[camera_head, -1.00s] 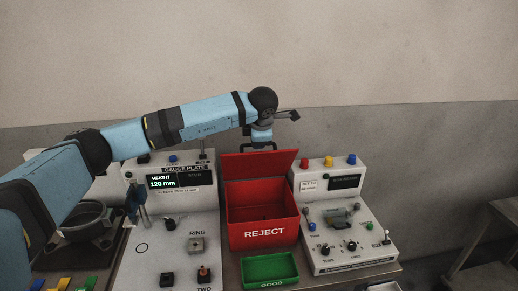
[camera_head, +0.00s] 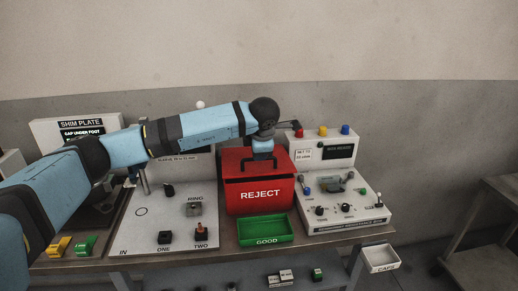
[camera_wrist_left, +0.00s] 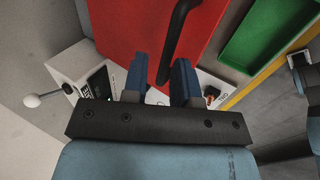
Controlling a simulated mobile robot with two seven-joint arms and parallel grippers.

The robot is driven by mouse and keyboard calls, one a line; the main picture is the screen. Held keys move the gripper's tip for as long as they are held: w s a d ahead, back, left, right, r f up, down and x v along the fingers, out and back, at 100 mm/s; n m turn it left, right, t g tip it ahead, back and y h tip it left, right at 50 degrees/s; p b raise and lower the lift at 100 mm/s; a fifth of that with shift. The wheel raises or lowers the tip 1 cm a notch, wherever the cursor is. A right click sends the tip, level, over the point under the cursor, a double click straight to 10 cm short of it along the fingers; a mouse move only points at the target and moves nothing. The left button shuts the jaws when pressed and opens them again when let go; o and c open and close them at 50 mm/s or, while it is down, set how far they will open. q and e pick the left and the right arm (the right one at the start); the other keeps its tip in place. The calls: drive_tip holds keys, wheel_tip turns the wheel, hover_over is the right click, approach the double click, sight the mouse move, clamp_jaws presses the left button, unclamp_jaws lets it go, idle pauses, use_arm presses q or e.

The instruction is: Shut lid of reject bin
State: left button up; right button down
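The red reject bin (camera_head: 260,203) stands on the bench, its REJECT label facing me. Its red lid (camera_head: 236,163) is down over the opening, and the inside is hidden. I cannot tell whether the lid is fully seated. My left gripper (camera_head: 263,154) is just above the lid, by its black handle. In the left wrist view the fingers (camera_wrist_left: 160,80) are apart, with the red lid (camera_wrist_left: 130,30) beyond them. The black handle (camera_wrist_left: 180,40) ends in the gap between them. I cannot tell whether the fingers touch it. My right gripper is out of view.
A green GOOD tray (camera_head: 265,231) sits in front of the bin. A control box (camera_head: 343,207) with buttons and a lever is close on the right. The gauge panel (camera_head: 140,230) is on the left. A white CAPS tray (camera_head: 381,258) is at the front right.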

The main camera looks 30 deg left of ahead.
use_arm(q)
drive_tip(key=shift+o, duration=0.7)
drive_tip(key=shift+w+f, duration=0.1)
drive_tip(key=shift+r, duration=0.4)
drive_tip(key=v, duration=1.3)
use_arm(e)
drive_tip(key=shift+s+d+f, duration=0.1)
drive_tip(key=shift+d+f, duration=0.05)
